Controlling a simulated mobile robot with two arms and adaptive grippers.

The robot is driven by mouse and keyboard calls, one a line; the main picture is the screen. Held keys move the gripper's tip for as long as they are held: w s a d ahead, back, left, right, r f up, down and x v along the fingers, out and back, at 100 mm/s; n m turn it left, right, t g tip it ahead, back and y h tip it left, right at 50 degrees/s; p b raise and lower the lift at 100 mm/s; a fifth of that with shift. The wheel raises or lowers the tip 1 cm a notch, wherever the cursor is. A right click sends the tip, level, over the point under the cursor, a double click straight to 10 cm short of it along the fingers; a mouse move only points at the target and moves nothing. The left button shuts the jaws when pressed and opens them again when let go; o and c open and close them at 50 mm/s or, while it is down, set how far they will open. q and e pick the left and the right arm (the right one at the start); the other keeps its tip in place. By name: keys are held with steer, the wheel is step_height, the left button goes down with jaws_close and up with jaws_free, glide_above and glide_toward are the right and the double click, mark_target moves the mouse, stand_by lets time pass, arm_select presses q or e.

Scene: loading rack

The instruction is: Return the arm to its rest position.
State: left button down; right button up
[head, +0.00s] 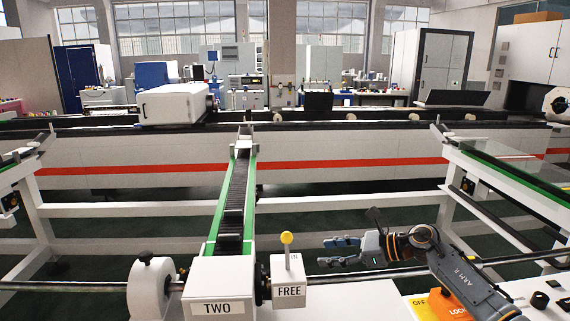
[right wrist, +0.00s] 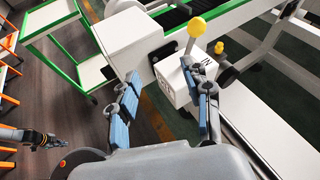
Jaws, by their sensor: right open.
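My right arm comes in from the lower right of the head view. Its right gripper (head: 326,251) is open and empty, with its fingers pointing left toward the white box marked FREE (head: 289,287). A lever with a yellow knob (head: 287,238) stands upright on that box. In the right wrist view, the blue-padded fingers (right wrist: 170,82) are spread apart. The yellow knob (right wrist: 197,27) and its box (right wrist: 174,82) show beyond them. A small dark gripper, seemingly my left one (right wrist: 42,139), shows at the left edge of the right wrist view, too small to judge. It is not in the head view.
A green-edged conveyor arm (head: 233,200) ends in a white block marked TWO (head: 222,292). A long rail (head: 340,276) runs behind the right gripper. A glass-topped rack (head: 520,165) stands at right.

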steer(key=s+a+r+m+t+y, duration=0.1)
steer(key=s+a+m+t, duration=0.2)
steer(key=m, duration=0.4)
steer(key=a+m+t+y, duration=0.1)
steer(key=a+m+t, duration=0.2)
steer(key=m+t, duration=0.25)
steer(key=s+d+f+m+h, duration=0.6)
steer(key=s+f+m+h, duration=0.1)
steer(key=m, duration=0.6)
steer(key=s+d+f+m+h, duration=0.6)
steer(key=s+f+m+h, duration=0.15)
steer(key=m, duration=0.65)
steer(key=s+d+f+m+g, duration=0.1)
steer(key=s+f+m+g, duration=0.2)
steer(key=s, duration=0.6)
steer(key=s+d+f+m+g, duration=0.1)
steer(key=s+f+m+g, duration=0.2)
steer(key=s, duration=0.6)
steer(key=s+d+f+m+g, duration=0.15)
steer(key=s+m+g, duration=0.25)
steer(key=s, duration=0.5)
step_height(320, 180, down, 25)
steer(key=a+g, duration=0.1)
steer(key=g, duration=0.1)
steer(key=s+d+f, duration=0.3)
steer(key=s+f, duration=1.5)
steer(key=shift+n+g, duration=0.45)
